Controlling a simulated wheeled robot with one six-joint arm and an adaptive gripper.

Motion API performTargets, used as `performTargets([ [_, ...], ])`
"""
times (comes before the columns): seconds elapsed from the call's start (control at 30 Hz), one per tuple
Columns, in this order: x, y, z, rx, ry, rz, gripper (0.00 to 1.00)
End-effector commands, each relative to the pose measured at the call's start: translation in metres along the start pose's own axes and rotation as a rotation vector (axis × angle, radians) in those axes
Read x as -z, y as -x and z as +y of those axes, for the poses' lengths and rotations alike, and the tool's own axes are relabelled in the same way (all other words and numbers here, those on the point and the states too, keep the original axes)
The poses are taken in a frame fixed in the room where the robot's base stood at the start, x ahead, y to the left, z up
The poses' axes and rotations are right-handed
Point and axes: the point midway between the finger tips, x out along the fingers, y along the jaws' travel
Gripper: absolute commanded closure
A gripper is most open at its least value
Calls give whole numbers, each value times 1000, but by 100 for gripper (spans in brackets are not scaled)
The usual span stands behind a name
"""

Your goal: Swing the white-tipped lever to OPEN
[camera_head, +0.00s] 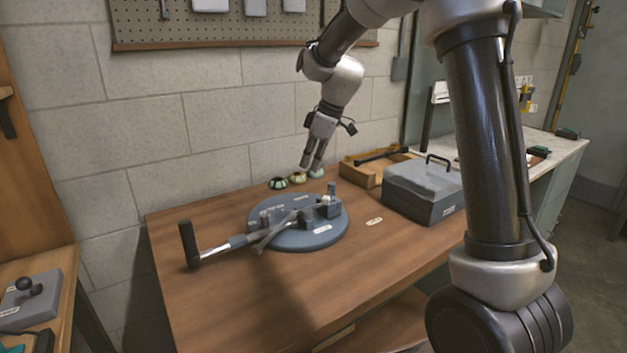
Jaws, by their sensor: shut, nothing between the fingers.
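A round blue-grey plate (330,235) lies on the wooden workbench and bears a lever mechanism with small white labels. A metal bar (272,237) crosses the plate, and a small pale, whitish piece (325,199) shows near its right end. I cannot tell for sure which part is the white-tipped lever. A longer metal arm (218,250) reaches left past the plate to an upright black handle (187,243). The label words are too small to read. My gripper (312,168) is shut and empty, pointing down above and behind the plate, apart from the mechanism.
Several small green and yellowish knobs (297,178) sit behind the plate, near my gripper. A grey lidded box (423,190) and an open wooden tray (362,174) stand to the right. A block wall (200,120) closes off the back. The bench front is clear.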

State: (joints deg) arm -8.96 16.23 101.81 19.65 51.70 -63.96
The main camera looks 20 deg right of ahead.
Motion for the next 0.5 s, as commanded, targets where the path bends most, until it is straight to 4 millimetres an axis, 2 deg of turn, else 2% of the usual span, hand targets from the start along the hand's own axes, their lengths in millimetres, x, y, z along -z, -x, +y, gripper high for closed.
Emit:
performTargets([
  [0.5,-2,-96,-1,1,-2,-2,100],
])
